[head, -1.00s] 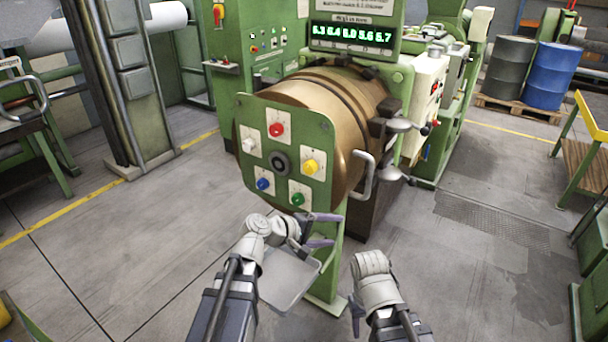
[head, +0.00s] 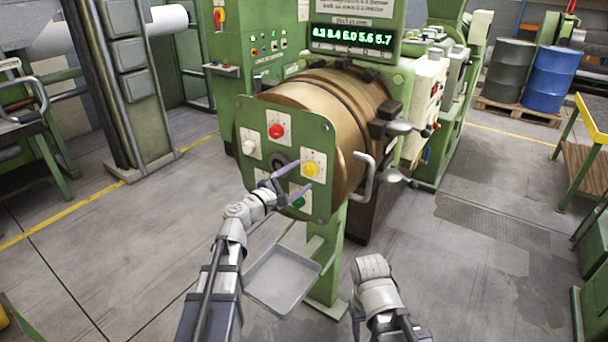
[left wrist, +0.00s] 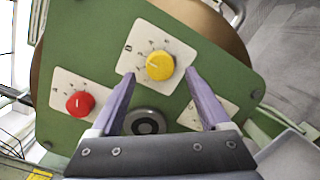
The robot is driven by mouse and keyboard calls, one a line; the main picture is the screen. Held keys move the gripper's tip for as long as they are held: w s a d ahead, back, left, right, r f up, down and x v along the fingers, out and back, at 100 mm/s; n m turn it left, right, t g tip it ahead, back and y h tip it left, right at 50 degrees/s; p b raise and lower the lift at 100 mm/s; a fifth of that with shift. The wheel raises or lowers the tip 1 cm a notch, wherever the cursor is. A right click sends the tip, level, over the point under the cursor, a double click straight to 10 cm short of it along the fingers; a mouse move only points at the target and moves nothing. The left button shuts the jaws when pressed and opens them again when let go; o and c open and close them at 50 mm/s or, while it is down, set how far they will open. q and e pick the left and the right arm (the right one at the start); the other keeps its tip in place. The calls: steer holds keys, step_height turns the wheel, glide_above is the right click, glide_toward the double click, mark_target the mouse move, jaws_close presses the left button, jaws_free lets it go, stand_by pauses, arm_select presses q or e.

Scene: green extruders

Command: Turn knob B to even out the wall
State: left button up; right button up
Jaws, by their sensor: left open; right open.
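The green plate (head: 318,128) on the machine's round brass-coloured end carries several coloured knobs around a dark centre. My left gripper (head: 303,176) is open in front of the yellow knob (head: 311,169). In the left wrist view the yellow knob (left wrist: 160,65) lies between the fingertips (left wrist: 160,76), with no clear grip on it. The red knob (head: 276,131), white knob (head: 249,147) and partly covered green knob (head: 298,202) also show. The blue knob is hidden by my left gripper. My right gripper (head: 356,308) is open and low, away from the plate.
A display (head: 352,40) above shows several green numbers, roughly 8.3 8.4 6.0 5.6 5.7. A curved handle (head: 363,178) sticks out right of the plate. A grey tray (head: 284,280) hangs below. Drums (head: 550,75) stand far right.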

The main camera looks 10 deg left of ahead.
mark_target(310, 170)
arm_select(q)
steer(key=shift+x, duration=1.25)
steer(key=shift+c, duration=0.2)
jaws_close()
steer(key=m+p, duration=0.1)
steer(key=m, duration=0.2)
steer(key=shift+r+m, duration=0.1)
steer(key=shift+m, duration=0.3)
steer(key=shift+m+g+y+p, duration=0.3)
steer(key=shift+m+y+p, duration=0.1)
steer(key=shift+m, duration=1.4)
steer(key=shift+s, duration=0.1)
